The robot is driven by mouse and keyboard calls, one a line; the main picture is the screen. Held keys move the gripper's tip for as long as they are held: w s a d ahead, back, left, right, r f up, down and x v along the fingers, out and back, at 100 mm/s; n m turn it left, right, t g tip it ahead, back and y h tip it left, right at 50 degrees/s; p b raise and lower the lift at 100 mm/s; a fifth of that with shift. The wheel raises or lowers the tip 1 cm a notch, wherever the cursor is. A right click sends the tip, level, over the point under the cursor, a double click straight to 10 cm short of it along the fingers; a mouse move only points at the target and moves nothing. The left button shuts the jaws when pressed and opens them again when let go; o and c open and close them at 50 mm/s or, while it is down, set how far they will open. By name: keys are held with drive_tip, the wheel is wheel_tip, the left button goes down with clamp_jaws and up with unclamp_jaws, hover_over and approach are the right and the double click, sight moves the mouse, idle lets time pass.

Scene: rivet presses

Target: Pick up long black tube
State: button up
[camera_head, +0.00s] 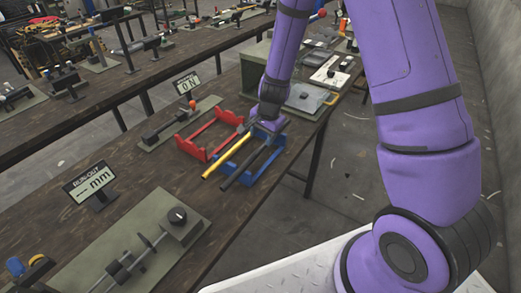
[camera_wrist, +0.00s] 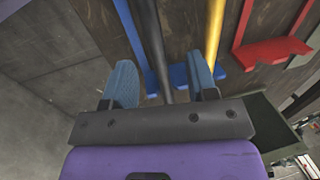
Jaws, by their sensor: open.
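The long black tube (camera_head: 245,168) lies across the blue holder (camera_head: 270,166) on the wooden bench. In the wrist view the black tube (camera_wrist: 153,40) runs between the two blue-grey fingers of my gripper (camera_wrist: 161,75), with space on both sides. My gripper is open, over the far end of the tube in the head view (camera_head: 268,122). I cannot tell how far the fingertips are above or around the tube. A yellow tube (camera_head: 226,158) lies parallel to its left, and in the wrist view the yellow tube (camera_wrist: 215,30) is just right of the right finger.
A red holder (camera_head: 190,150) stands left of the tubes. Grey-green rivet presses (camera_head: 165,235) and a display sign (camera_head: 89,183) stand on the same bench. More trays and tools (camera_head: 310,98) lie behind my gripper.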

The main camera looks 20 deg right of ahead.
sight(262, 146)
drive_tip(key=f, duration=0.3)
drive_tip(key=shift+w+d+f, duration=0.1)
drive_tip(key=shift+d+f, duration=0.1)
drive_tip(key=shift+f, duration=0.2)
drive_tip(key=shift+w+a+f, duration=0.15)
drive_tip(key=shift+f, duration=0.6)
clamp_jaws()
drive_tip(key=shift+r, duration=0.1)
